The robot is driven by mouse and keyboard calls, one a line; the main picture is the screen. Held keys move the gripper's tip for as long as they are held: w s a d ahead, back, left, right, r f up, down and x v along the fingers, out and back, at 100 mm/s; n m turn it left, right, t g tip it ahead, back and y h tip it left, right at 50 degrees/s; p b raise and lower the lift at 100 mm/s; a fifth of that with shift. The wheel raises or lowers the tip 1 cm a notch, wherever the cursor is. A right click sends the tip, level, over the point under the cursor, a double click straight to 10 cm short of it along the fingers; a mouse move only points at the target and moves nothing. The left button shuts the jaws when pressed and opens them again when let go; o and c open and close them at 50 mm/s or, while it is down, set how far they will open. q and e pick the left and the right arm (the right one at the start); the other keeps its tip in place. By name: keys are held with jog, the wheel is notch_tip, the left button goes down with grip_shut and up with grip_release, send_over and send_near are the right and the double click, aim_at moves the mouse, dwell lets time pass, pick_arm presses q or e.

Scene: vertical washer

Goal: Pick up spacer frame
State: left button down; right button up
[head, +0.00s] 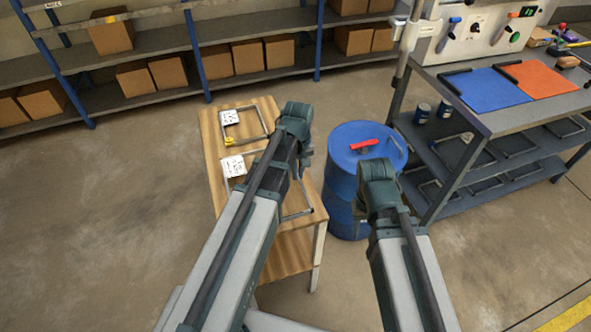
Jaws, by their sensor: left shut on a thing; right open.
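In the head view, one grey rectangular spacer frame (266,120) lies at the far end of the wooden table, with a white label and a yellow piece. A second spacer frame (308,192) is nearer, partly hidden by my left arm. Its white label (233,166) shows left of the arm. My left gripper (306,152) is at the table's right side, shut on the nearer frame; its fingertips and the contact are mostly hidden by the wrist. My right gripper (361,208) is open in front of the blue barrel, with its fingers largely hidden behind the wrist.
The wooden table (290,256) has bare wood near its front. A blue barrel (346,205) with a red-handled item (364,144) stands close to its right. A workbench (470,115) with blue and orange mats, frames on lower shelves, stands right. Box shelves (150,57) line the back.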

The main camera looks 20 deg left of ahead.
pick_arm(q)
jog(key=s+d+r+p, duration=0.1)
jog(key=s+d, duration=0.8)
jog(key=s, duration=0.3)
jog(key=shift+r, duration=0.1)
